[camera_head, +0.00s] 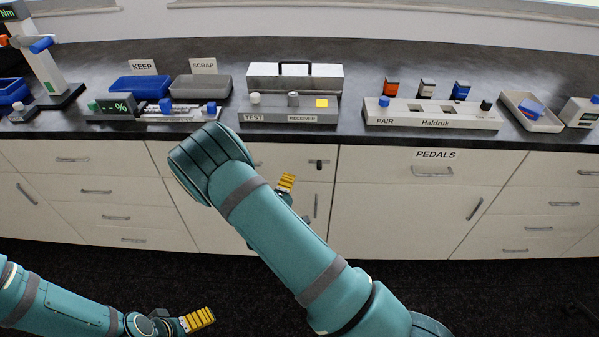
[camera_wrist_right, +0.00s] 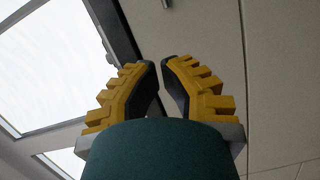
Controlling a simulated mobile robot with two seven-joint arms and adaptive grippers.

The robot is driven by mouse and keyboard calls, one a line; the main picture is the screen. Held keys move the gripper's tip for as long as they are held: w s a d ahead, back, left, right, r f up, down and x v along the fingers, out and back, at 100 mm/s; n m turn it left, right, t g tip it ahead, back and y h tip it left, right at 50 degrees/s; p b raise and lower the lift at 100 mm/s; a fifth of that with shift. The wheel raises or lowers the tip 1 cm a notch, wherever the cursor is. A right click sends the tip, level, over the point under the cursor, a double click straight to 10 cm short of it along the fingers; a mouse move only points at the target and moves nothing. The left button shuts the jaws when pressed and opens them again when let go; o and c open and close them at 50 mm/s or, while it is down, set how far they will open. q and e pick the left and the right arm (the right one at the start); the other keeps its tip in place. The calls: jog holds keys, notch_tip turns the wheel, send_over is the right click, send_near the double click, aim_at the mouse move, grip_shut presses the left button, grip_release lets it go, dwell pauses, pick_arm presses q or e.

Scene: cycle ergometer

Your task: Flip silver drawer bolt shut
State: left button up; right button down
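A small bolt (camera_head: 319,164) with a dark knob sits on the front of the cream drawer below the receiver box, at the middle of the cabinet row. It looks dark and small, so I cannot tell its exact position. My right gripper (camera_head: 286,181) is just left of and below the bolt, apart from it in the picture, with my right arm crossing in front of the cabinets. In the right wrist view its two yellow fingers (camera_wrist_right: 160,62) show a narrow gap with nothing between them. My left gripper (camera_head: 198,319) is low, over the dark floor; its finger gap is not visible.
A dark counter (camera_head: 350,95) holds the test receiver box (camera_head: 287,117), the Haldruk block (camera_head: 430,120), a blue tray (camera_head: 138,87) and a grey tray (camera_head: 201,88). Drawer handles (camera_head: 433,172) stick out along the cabinets.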

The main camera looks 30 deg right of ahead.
aim_at(323, 156)
jog(key=b+x, duration=0.1)
jog(key=x, duration=0.8)
jog(key=shift+d+f, duration=0.1)
jog(key=shift+d, duration=0.1)
jog(key=d, duration=0.1)
jog(key=s, duration=0.1)
jog(key=d, duration=0.1)
jog(key=shift+s+d+f+b, duration=0.25)
jog(key=shift+d+b, duration=0.05)
jog(key=shift+b, duration=0.1)
jog(key=shift+s+d+f, duration=0.1)
jog(key=shift+s+d, duration=0.1)
jog(key=shift+d, duration=0.15)
jog(key=s+d, duration=0.2)
jog(key=d, duration=0.1)
jog(key=shift+w, duration=0.1)
